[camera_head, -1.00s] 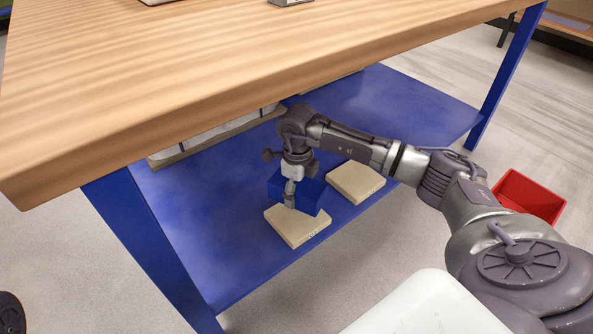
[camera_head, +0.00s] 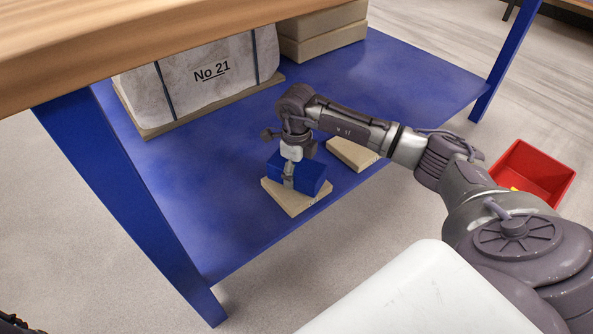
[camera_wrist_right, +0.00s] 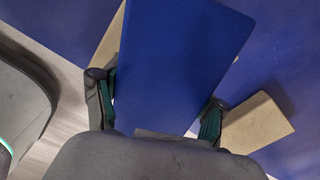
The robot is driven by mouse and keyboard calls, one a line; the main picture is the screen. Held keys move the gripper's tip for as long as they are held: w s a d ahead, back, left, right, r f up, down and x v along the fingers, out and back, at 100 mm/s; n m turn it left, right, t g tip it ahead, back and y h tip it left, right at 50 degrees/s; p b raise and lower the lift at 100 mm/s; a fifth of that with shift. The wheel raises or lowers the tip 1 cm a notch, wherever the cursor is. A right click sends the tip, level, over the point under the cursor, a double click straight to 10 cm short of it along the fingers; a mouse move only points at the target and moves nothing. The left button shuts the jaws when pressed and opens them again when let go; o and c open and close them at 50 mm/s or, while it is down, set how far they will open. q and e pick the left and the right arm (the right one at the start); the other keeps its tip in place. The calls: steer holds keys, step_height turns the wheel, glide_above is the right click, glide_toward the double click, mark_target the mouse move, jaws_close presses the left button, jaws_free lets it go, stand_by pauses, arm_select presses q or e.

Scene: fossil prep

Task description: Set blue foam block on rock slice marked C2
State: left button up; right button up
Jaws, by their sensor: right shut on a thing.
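The blue foam block (camera_head: 312,178) is held in my right gripper (camera_head: 289,176), which points down over the lower blue shelf. The block is over a tan rock slice (camera_head: 291,203); I cannot tell whether they touch. A second tan slice (camera_head: 350,153) lies to the right, partly behind my arm. No C2 mark is readable on either. In the right wrist view the block (camera_wrist_right: 185,60) fills the space between the two fingers of my right gripper (camera_wrist_right: 156,107). A tan slice (camera_wrist_right: 258,122) shows right of it. My left gripper is out of view.
The wooden tabletop (camera_head: 130,45) overhangs the shelf (camera_head: 200,190). A wrapped pale block marked No 21 (camera_head: 200,85) stands at the back left, with stacked tan slabs (camera_head: 325,38) beside it. A red bin (camera_head: 540,170) is on the floor at right. The shelf's left part is clear.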

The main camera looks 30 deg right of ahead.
steer(key=shift+f, duration=0.55)
stand_by(0.4)
steer(key=o, duration=1.1)
steer(key=shift+o, duration=0.2)
steer(key=shift+r, duration=0.1)
step_height(320, 180, up, 12)
steer(key=shift+f, duration=0.1)
